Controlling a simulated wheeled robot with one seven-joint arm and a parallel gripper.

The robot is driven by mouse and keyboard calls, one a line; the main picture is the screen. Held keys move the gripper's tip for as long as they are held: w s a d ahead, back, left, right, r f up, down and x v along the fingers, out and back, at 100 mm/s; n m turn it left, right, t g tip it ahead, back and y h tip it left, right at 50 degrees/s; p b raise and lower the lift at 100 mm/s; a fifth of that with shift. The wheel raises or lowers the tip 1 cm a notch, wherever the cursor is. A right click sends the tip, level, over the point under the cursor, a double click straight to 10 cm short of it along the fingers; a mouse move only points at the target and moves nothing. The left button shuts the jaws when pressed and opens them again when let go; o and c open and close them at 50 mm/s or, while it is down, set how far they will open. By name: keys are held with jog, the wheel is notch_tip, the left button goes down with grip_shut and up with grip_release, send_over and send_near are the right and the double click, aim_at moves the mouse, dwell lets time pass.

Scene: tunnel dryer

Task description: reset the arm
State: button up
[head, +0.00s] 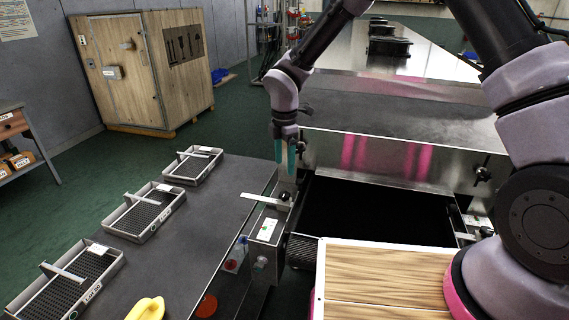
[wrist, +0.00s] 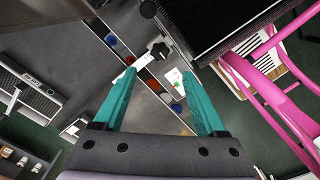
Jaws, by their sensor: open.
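My gripper (head: 291,158) hangs fingers down in the head view, above the gap between the dark side table and the tunnel dryer. Its two teal fingers also show in the wrist view (wrist: 160,95), spread apart with nothing between them. The arm reaches in from the upper right and bends down to the gripper. Beyond the fingertips in the wrist view are a black knob (wrist: 159,52) on a metal bracket and a lower shelf with small coloured items (wrist: 152,85).
The dryer's black belt (head: 375,211) lies right of the gripper. Several grey trays, one nearest the gripper (head: 193,165), stand on the side table (head: 205,225). A yellow object (head: 146,309) lies at its front. A wooden cabinet (head: 140,75) stands behind on open green floor.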

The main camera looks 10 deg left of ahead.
jog(key=shift+d+r, duration=0.1)
jog(key=d+r+m+t, duration=0.3)
jog(key=d+r+m, duration=1.1)
jog(key=d+r, duration=0.85)
jog(key=s+d+r+m+t+y, duration=0.2)
jog(key=s+d+r+m+t, duration=0.2)
jog(key=s+d+r+m, duration=0.8)
jog(key=s+d+m, duration=0.1)
jog(key=s+m, duration=0.2)
jog(key=shift+s+m, duration=0.15)
jog(key=shift+m, duration=0.25)
